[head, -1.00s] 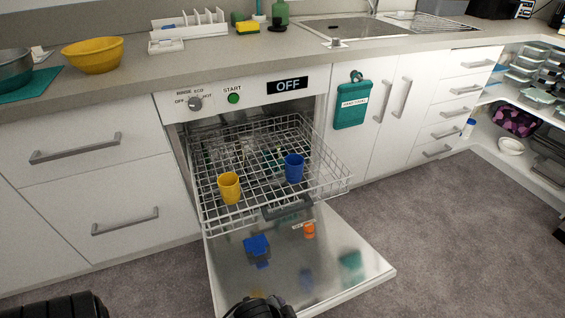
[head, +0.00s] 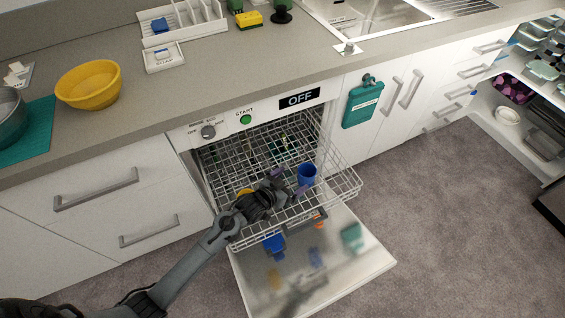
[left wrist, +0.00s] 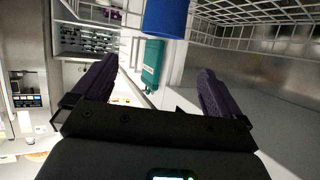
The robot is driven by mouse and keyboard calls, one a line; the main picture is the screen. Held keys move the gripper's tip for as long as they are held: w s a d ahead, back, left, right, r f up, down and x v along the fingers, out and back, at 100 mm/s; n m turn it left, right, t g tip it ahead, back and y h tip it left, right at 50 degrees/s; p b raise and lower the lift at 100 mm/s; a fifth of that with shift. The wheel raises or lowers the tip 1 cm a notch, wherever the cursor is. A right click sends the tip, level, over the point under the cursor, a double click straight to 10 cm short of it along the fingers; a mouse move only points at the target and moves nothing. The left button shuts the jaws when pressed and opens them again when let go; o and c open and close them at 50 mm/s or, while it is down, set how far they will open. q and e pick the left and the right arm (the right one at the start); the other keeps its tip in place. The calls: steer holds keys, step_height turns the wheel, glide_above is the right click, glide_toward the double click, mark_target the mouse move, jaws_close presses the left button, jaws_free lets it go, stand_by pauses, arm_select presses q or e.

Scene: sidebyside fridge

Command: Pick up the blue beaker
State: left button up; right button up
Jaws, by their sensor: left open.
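The blue beaker (head: 306,174) stands in the upper dishwasher rack, towards its right side. It also shows at the top edge of the left wrist view (left wrist: 166,18), ahead of my fingers and cut off by the frame. My left gripper (head: 290,180) is over the rack just left of the beaker, its fingers pointing towards it. In the left wrist view its two purple fingers (left wrist: 155,85) are wide apart with nothing between them. A yellow cup (head: 244,192) is mostly hidden behind my left arm. My right gripper is not in view.
The pulled-out wire rack (head: 345,187) surrounds the beaker, with the open dishwasher door (head: 365,262) below. Clear glasses further back in the rack are hard to make out. A yellow bowl (head: 88,84) stands on the counter. A teal board (head: 363,103) hangs on the cabinet.

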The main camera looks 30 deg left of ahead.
mark_target(301, 178)
arm_select(q)
steer(key=w+f+b, duration=0.1)
steer(key=f+b, duration=0.1)
steer(key=w+f+b, duration=0.2)
steer(key=w+d+f+b, duration=0.1)
steer(key=w+f+b, duration=0.1)
steer(key=shift+w+b, duration=0.25)
steer(key=shift+b, duration=0.1)
steer(key=b+x, duration=0.3)
steer(key=x, duration=0.1)
steer(key=shift+w, duration=0.55)
steer(key=shift+s, duration=0.1)
steer(key=c, duration=1)
